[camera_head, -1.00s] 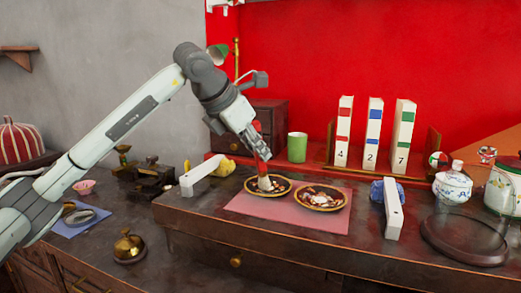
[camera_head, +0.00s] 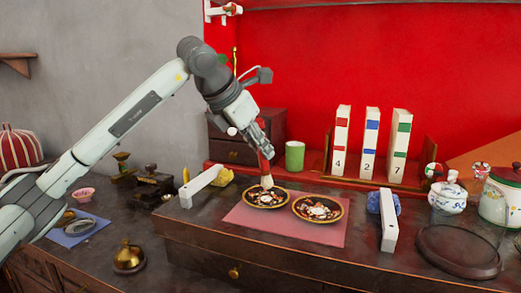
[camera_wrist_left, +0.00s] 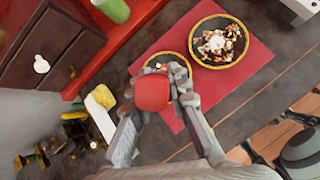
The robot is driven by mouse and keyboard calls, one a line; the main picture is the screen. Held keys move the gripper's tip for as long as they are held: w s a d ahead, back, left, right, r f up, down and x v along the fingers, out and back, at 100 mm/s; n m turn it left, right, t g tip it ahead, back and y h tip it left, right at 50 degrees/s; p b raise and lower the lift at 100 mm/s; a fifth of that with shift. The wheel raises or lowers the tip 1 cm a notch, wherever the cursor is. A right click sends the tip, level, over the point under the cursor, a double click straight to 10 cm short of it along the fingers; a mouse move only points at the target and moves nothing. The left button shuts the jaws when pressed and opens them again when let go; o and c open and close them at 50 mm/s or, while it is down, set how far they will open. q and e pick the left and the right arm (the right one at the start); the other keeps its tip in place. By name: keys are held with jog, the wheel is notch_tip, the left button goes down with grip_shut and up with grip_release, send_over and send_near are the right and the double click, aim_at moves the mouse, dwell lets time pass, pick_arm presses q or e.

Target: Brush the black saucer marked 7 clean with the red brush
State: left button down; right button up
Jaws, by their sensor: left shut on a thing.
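My left gripper (camera_head: 262,150) is shut on the red brush (camera_head: 265,163), which points bristles down with its pale tip at the far part of the left saucer (camera_head: 249,204). In the left wrist view the brush's red end (camera_wrist_left: 152,92) sits between the fingers and hides much of that saucer (camera_wrist_left: 165,56). Both saucers are dark with gold rims. The right saucer (camera_head: 340,214) holds pale and reddish-brown bits; bits also show on the left one. No 7 is readable on either saucer. Whether the bristles touch cannot be told. My right gripper is not in view.
The saucers lie on a pinkish-red mat (camera_head: 240,219) between two white bars (camera_head: 202,185) (camera_head: 389,222). Behind stand a green cup (camera_head: 294,156) and white blocks marked 4, 2 and 7 (camera_head: 398,150). A round dark stand (camera_head: 459,250) and a white pot (camera_head: 447,196) are right.

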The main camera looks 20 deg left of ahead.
aim_at(260, 121)
pick_arm(q)
notch_tip(260, 121, up, 2)
jog(key=shift+r+p, duration=0.25)
jog(key=shift+p, duration=0.35)
jog(key=shift+r+p, duration=0.45)
jog(key=shift+r, duration=1.05)
